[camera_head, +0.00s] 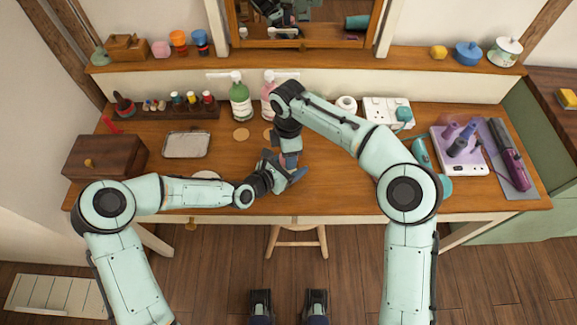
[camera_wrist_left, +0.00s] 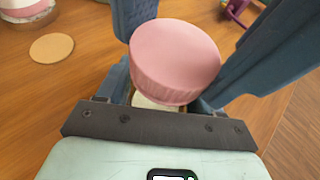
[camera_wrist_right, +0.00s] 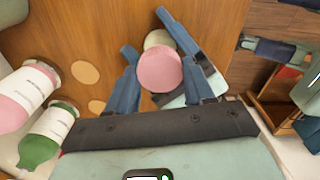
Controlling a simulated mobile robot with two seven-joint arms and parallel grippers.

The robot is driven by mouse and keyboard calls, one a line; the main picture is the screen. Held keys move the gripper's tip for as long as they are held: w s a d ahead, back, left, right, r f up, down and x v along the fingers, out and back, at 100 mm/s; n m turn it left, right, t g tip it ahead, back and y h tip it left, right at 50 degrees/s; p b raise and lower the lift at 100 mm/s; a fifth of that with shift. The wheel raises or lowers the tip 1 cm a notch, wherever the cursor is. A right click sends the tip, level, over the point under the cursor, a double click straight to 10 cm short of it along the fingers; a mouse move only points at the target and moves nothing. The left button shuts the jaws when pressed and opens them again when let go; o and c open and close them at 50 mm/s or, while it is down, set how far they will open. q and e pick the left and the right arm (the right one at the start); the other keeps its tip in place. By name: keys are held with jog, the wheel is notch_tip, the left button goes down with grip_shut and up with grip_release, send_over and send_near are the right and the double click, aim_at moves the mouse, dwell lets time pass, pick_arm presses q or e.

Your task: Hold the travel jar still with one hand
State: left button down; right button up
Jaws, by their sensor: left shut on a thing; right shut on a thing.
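The travel jar has a round pink lid (camera_wrist_left: 175,60); a pale part shows below it in the left wrist view. My left gripper (camera_head: 292,177) is shut on the jar low over the table's front part. My right gripper (camera_head: 290,160) reaches down from above and is shut on the pink lid, which lies between its fingers in the right wrist view (camera_wrist_right: 159,70). A pale round thing (camera_wrist_right: 158,40) shows just beyond the lid there; I cannot tell what it is. In the head view the grippers hide most of the jar.
A green bottle (camera_head: 240,102) and a pink bottle (camera_head: 267,98) stand behind the grippers. Round cork-coloured discs (camera_head: 241,134) lie in front of them. A metal tray (camera_head: 187,144) and wooden box (camera_head: 105,157) are at left, a white stand (camera_head: 470,170) with tools at right.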

jog(key=o, duration=1.2)
jog(key=shift+c, duration=0.2)
jog(key=shift+r, duration=2.25)
jog(key=shift+c, duration=0.4)
jog(key=r+n, duration=0.1)
jog(key=n, duration=0.2)
jog(key=shift+r, duration=0.35)
jog(key=r+n, duration=0.1)
jog(key=n, duration=0.2)
jog(key=shift+r+n, duration=0.3)
jog(key=shift+r, duration=0.1)
jog(key=shift+f, duration=0.1)
